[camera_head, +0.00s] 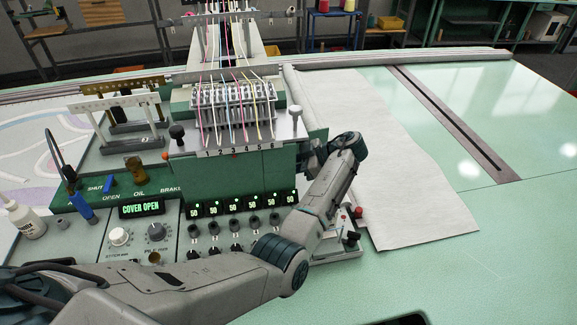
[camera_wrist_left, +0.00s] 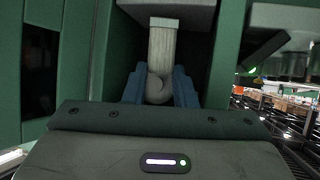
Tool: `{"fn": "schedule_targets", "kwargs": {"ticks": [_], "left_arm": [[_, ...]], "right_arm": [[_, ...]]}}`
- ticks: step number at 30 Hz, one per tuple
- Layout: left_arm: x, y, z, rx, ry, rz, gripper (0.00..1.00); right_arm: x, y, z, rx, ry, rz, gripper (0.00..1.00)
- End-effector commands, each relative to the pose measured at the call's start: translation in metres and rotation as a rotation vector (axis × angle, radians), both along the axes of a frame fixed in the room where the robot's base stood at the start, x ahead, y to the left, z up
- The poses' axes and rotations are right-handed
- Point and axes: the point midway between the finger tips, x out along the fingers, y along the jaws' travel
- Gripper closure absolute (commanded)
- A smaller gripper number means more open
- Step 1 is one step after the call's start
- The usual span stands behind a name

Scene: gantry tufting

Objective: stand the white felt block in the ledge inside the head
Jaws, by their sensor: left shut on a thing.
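The green machine head (camera_head: 235,185) stands in the middle of the head view, with a row of numbered needle clamps on top. My left arm crosses the console and bends up to the head's right side, where the gripper is mostly hidden. In the left wrist view my left gripper (camera_wrist_left: 160,90) has blue fingers shut on a pale upright block (camera_wrist_left: 164,50), which looks like the white felt block; its lower end is rounded. Its top meets or overlaps a grey part (camera_wrist_left: 190,14) between green walls; I cannot tell whether they touch. I cannot make out the ledge clearly. My right gripper is not in view.
The console (camera_head: 130,250) with knobs, a display reading COVER OPEN and several "50" readouts is in front of the head. A white bottle (camera_head: 28,222) stands at the left. White cloth (camera_head: 385,150) lies to the right; the green table (camera_head: 530,235) beyond it is clear.

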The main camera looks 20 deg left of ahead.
Motion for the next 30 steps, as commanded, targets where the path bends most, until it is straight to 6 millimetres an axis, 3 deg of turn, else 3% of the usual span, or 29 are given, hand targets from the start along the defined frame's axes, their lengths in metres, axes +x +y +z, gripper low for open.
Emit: {"fn": "schedule_targets", "kwargs": {"ticks": [7,8,11,12,30], "left_arm": [[0.0001,-0.0002,-0.0052,0.0,0.0,0.0,1.0],[0.0001,-0.0001,-0.0043,0.0,0.0,0.0,0.72],[0.0001,-0.0002,-0.0039,0.0,0.0,0.0,0.52],[0.0,-0.0002,-0.0039,0.0,0.0,0.0,0.5],[-0.0002,0.0015,-0.0039,-0.001,0.002,0.001,0.5]], "right_arm": [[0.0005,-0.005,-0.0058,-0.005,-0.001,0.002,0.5],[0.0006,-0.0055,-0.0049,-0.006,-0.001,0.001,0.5],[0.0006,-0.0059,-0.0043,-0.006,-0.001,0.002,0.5],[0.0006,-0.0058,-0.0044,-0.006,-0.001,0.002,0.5],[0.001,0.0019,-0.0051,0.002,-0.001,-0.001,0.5]]}}
